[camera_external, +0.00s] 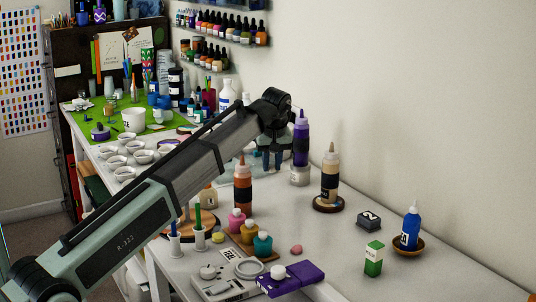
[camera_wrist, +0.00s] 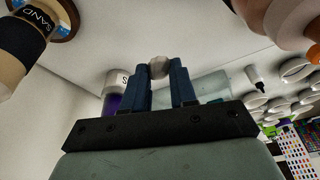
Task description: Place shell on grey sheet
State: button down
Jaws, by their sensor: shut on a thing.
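My gripper (camera_external: 271,166) hangs over the back part of the table in the external view. In the wrist view my gripper (camera_wrist: 160,72) has its two blue fingers close together on a small round whitish shell (camera_wrist: 159,67) at their tips. The shell cannot be made out in the external view. A pale grey-blue sheet (camera_external: 233,167) lies on the table by the gripper, partly hidden by my arm. The sheet also shows behind the fingers in the wrist view (camera_wrist: 211,88). I cannot tell how high the shell is above it.
A purple bottle (camera_external: 301,143) on a white pot (camera_external: 299,176) stands close right of the gripper. An orange-brown bottle (camera_external: 243,187) and a sand bottle (camera_external: 330,176) stand nearer. Several white cups (camera_external: 125,173) stand to the left.

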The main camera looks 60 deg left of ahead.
jog(key=s+a+n+g, duration=0.1)
jog(key=s+a+n, duration=0.2)
jog(key=s+a, duration=1.2)
jog(key=s+a+n, duration=0.2)
jog(key=s+a, duration=0.9)
jog(key=a, duration=0.9)
jog(key=shift+w+f+m+t, duration=0.15)
jog(key=shift+w+f+m, duration=0.15)
jog(key=shift+f+m, duration=0.95)
jog(key=shift+w+f+m+t, duration=0.2)
jog(key=shift+w+f+m, duration=0.15)
jog(key=shift+f, duration=1.65)
jog(key=shift+w+f+m+t, duration=0.2)
jog(key=shift+f+m, duration=0.7)
jog(key=shift+f, duration=0.75)
jog(key=shift+f, duration=0.1)
jog(key=c, duration=0.9)
grip_release()
jog(key=v, duration=1.2)
